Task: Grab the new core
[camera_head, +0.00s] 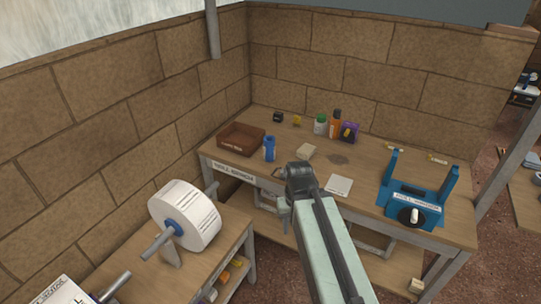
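I cannot tell for sure which thing is the new core. A short blue cylinder (269,149) with a pale marking stands upright on the bench (372,170), right of a brown tray (233,148). A big white roll (187,214) with a blue hub sits on a spindle at the lower left. My arm reaches up from the bottom right of centre. My gripper (283,207) hangs at its far end, in front of the bench's front edge and apart from the blue cylinder in the picture. Its fingers are small and partly hidden, so its opening is unclear.
A blue stand (416,205) with two uprights is on the bench's right side. A white sheet (339,186) and a beige block (306,151) lie mid-bench. A green-and-white jar (320,124), an orange bottle (335,124) and a purple box (350,132) stand behind. Brick walls close the back and left.

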